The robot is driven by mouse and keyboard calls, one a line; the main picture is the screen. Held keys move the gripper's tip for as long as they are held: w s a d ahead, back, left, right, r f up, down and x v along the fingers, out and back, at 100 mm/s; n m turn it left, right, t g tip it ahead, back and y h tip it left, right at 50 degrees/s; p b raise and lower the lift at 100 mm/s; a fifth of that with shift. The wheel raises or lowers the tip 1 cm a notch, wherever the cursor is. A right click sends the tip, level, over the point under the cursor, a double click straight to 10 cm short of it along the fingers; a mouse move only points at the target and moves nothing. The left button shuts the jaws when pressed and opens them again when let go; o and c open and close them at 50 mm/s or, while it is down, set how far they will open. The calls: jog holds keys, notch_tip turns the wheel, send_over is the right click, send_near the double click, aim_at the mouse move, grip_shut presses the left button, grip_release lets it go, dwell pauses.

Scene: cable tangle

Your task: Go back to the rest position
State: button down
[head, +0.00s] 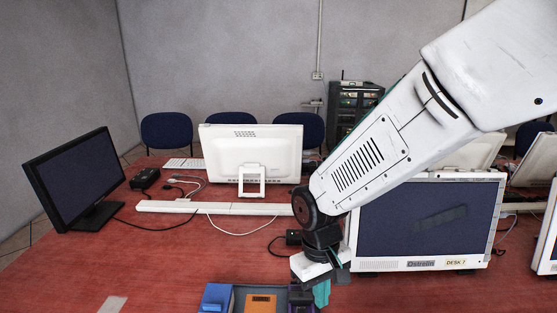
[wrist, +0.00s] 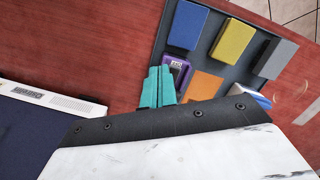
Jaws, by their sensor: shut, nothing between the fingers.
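My gripper (head: 321,292) hangs over the red table, its teal fingers pointing down near the right end of a dark tray. In the wrist view the teal fingers (wrist: 158,87) are together with nothing between them. They are beside a purple device (wrist: 176,68) with a small display, at the tray's edge. I cannot tell whether they touch it. My white arm reaches in from the upper right in the head view and hides part of the table and a monitor.
The dark tray (wrist: 212,48) holds blue (wrist: 187,25), yellow (wrist: 232,41), grey (wrist: 276,59) and orange (wrist: 203,86) blocks. A monitor labelled DESK 7 (head: 425,225) stands close right of my gripper. A white monitor (head: 252,150), a black monitor (head: 75,180) and loose cables are farther back and left.

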jog(key=s+d+r+m+t, duration=0.3)
jog(key=s+d+r+m, duration=0.2)
jog(key=s+d+r, duration=1)
jog(key=d+r, duration=0.1)
jog(key=d, duration=0.1)
jog(key=shift+d+r+y, duration=0.3)
jog(key=shift+y, duration=0.1)
jog(key=shift+a, duration=0.1)
jog(key=n+g, duration=0.1)
jog(key=n, duration=0.4)
send_over(301, 310)
notch_tip(301, 310, down, 17)
jog(key=shift+f, duration=3.2)
